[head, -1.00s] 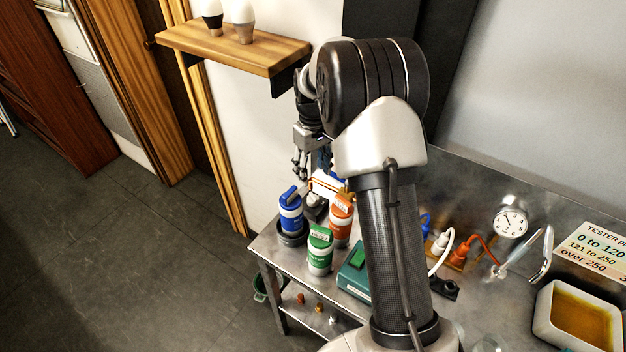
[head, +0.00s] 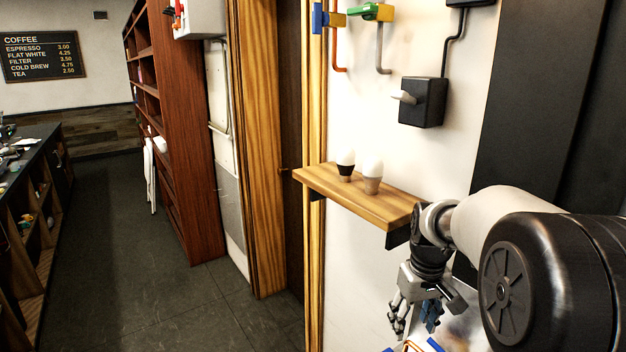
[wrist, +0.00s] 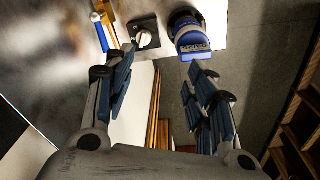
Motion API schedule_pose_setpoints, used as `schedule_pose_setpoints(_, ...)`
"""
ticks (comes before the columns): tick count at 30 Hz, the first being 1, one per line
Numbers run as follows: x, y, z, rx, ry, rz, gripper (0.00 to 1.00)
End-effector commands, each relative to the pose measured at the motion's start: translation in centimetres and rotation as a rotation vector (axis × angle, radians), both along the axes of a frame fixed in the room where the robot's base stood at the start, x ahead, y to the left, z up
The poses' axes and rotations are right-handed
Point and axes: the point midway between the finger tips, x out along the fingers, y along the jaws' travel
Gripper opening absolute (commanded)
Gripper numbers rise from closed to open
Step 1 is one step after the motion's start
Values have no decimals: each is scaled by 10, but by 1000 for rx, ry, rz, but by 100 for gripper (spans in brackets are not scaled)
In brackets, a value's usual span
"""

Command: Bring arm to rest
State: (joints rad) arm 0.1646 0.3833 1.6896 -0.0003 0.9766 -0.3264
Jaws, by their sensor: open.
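My gripper (head: 415,312) hangs below my wrist at the lower right of the head view, its fingers pointing down. In the wrist view my gripper (wrist: 160,95) has its two blue-padded fingers spread apart with nothing between them.
A wooden shelf (head: 352,197) holding two bulbs (head: 345,160) is on the wall close to my gripper. A black wall box (head: 423,101) and coloured valve handles (head: 372,12) are above. A red-brown bookcase (head: 178,130) stands left. The grey floor (head: 110,240) is clear.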

Motion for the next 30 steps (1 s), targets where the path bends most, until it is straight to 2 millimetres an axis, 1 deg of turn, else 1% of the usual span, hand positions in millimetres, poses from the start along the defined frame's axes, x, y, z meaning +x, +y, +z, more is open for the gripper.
schedule_pose_setpoints(1,-15,8,19,-2,-23,-7,51)
schedule_pose_setpoints(3,-36,17,39,-2,-50,-20,51)
schedule_pose_setpoints(5,-56,25,53,-3,-72,-31,51)
schedule_pose_setpoints(6,-69,30,62,-1,-88,-39,51)
schedule_pose_setpoints(8,-89,37,73,0,-110,-50,51)
schedule_pose_setpoints(9,-103,42,80,1,-125,-58,51)
schedule_pose_setpoints(11,-124,48,87,5,-147,-70,51)
schedule_pose_setpoints(12,-138,52,91,7,-162,-76,51)
schedule_pose_setpoints(16,-184,63,98,17,-212,-101,51)
schedule_pose_setpoints(18,-207,68,97,24,-239,-113,51)
schedule_pose_setpoints(21,-236,74,92,35,-271,-130,51)
schedule_pose_setpoints(25,-262,78,84,46,-301,-146,51)
schedule_pose_setpoints(27,-270,79,80,49,-312,-150,51)
schedule_pose_setpoints(30,-276,80,77,53,-317,-156,51)
